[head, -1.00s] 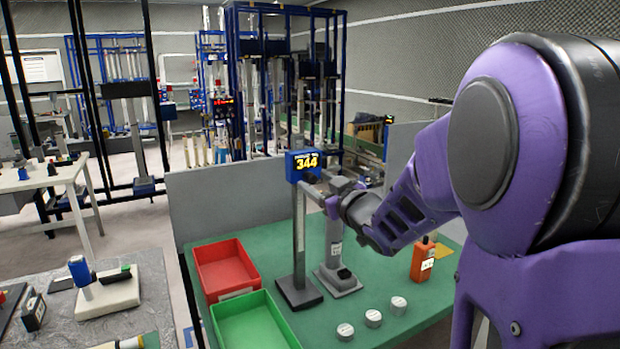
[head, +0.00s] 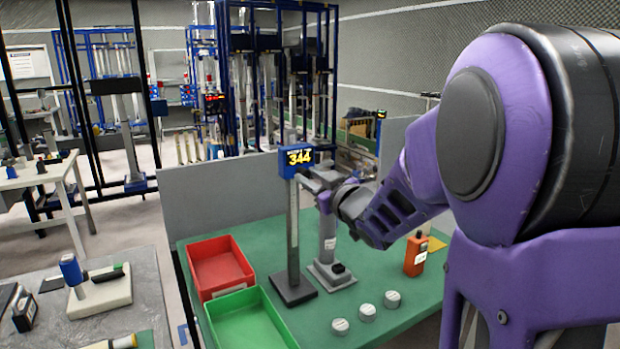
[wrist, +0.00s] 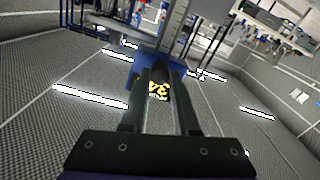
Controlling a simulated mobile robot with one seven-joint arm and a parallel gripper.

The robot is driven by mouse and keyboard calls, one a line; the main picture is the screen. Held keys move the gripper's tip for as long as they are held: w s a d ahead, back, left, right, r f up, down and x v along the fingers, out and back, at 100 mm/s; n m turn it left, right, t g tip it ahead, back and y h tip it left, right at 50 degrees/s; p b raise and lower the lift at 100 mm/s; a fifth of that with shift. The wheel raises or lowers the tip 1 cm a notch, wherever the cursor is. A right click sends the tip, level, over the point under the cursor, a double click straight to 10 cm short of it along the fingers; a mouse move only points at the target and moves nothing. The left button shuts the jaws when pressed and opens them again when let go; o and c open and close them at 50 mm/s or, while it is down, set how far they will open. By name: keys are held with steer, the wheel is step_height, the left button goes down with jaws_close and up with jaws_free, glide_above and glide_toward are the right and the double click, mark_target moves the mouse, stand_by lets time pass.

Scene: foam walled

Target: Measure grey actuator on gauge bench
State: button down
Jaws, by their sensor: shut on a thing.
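My wrist hides part of the contact.
A red tray (head: 222,262) and a green tray (head: 250,318) sit at the bench's left. Several small white-topped discs (head: 367,312) lie in front. An orange box (head: 416,254) stands at right. A grey panel (head: 220,203) closes the back.

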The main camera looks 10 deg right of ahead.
step_height(320, 180, down, 7)
steer(key=b, duration=0.6)
steer(key=c, duration=0.7)
jaws_free()
steer(key=shift+o, duration=0.2)
